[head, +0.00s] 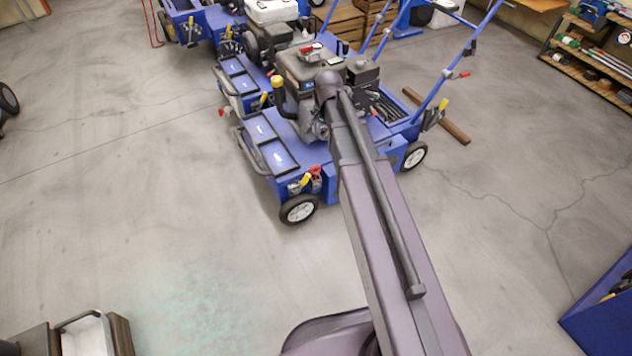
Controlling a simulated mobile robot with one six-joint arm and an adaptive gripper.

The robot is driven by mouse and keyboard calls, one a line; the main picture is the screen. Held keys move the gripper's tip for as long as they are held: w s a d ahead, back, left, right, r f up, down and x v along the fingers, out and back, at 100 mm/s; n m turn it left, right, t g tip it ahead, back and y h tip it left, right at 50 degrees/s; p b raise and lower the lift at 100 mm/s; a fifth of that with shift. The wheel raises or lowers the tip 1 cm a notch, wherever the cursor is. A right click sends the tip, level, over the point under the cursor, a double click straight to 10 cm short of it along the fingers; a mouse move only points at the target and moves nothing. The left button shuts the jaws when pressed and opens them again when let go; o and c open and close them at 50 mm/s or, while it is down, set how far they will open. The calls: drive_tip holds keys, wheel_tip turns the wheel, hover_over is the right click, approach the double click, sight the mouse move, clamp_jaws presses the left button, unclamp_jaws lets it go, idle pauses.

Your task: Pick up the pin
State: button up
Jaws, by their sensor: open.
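I cannot clearly make out a pin in the head view. A small red part (315,171) shows at the front corner of the nearest blue aerator (345,188), beside a yellow-handled part (304,181); whether either is the pin, I cannot tell. My arm reaches from the bottom of the picture up to the engine (305,72) of this aerator. Its far end overlaps the engine in the picture, and my gripper cannot be told apart there. The arm hides part of the aerator's deck.
More blue aerators (243,75) stand in a row behind. A wooden beam (437,117) lies on the floor to the right. A shelf (590,60) stands at the upper right, a blue bin (600,315) at the lower right.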

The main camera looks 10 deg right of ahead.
sight(315, 166)
drive_tip(key=w+f+m+b, duration=0.2)
drive_tip(key=w+f+b, duration=0.3)
drive_tip(key=f+b, duration=0.2)
drive_tip(key=w+f+m+b, duration=0.3)
drive_tip(key=w+f+b, duration=0.2)
drive_tip(key=f+b, duration=0.3)
drive_tip(key=shift+d+f+t, duration=0.3)
drive_tip(key=shift+d+f, duration=0.1)
drive_tip(key=shift+f, duration=0.45)
drive_tip(key=shift+w, duration=0.1)
drive_tip(key=f+b, duration=0.2)
drive_tip(key=b, duration=0.1)
drive_tip(key=w+f+b, duration=0.1)
drive_tip(key=f+b, duration=0.5)
drive_tip(key=shift+w+a+f, duration=0.2)
drive_tip(key=shift+a+f, duration=0.05)
drive_tip(key=shift+f, duration=0.1)
drive_tip(key=shift+w+a+f+b, duration=0.1)
drive_tip(key=shift+w+f+b, duration=0.1)
drive_tip(key=shift+f+b, duration=1.05)
drive_tip(key=shift+w+a+f+b, duration=0.1)
drive_tip(key=shift+w+f+b, duration=0.1)
drive_tip(key=shift+f+b, duration=1.05)
drive_tip(key=shift+r, duration=0.1)
clamp_jaws()
